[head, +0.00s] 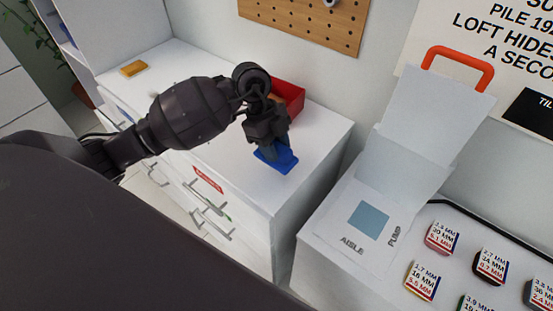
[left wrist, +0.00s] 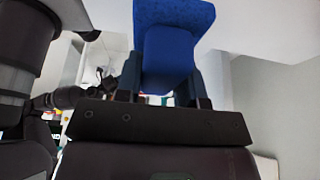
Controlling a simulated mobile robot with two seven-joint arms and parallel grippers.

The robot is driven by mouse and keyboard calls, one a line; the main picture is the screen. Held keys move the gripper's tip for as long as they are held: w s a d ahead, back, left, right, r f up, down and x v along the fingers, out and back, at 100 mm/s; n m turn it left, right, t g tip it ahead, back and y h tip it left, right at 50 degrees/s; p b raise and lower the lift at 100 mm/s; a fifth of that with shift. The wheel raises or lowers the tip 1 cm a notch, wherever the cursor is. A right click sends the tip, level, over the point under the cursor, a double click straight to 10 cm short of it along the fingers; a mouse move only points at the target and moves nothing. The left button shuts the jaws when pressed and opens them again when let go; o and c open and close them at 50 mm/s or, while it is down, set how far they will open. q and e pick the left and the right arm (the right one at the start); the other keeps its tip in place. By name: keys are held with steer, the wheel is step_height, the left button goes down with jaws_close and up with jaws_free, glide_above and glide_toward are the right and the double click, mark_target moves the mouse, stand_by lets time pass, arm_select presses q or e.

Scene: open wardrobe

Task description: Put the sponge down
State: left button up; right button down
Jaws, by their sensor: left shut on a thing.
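The blue sponge (head: 281,162) is in the grip of my left gripper (head: 272,148), over the front right part of the white cabinet top (head: 318,134). In the left wrist view the blue sponge (left wrist: 172,52) stands between the two fingers of my left gripper (left wrist: 168,82), which are shut on it. I cannot tell whether the sponge touches the cabinet top or is just above it. My right gripper is not seen in the head view.
A red bin (head: 290,94) stands behind my left gripper, partly hidden by it. A yellow-orange block (head: 133,69) lies at the cabinet's far left. A white box with its lid up (head: 350,215) and several labelled pieces (head: 442,238) are at the right. A pegboard (head: 305,22) hangs behind.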

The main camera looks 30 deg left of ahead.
arm_select(q)
step_height(320, 180, down, 5)
steer(key=shift+r+b, duration=0.2)
steer(key=shift+b, duration=0.3)
steer(key=shift+f, duration=0.2)
steer(key=o, duration=1)
steer(key=shift+f, duration=0.1)
steer(key=shift+c, duration=0.2)
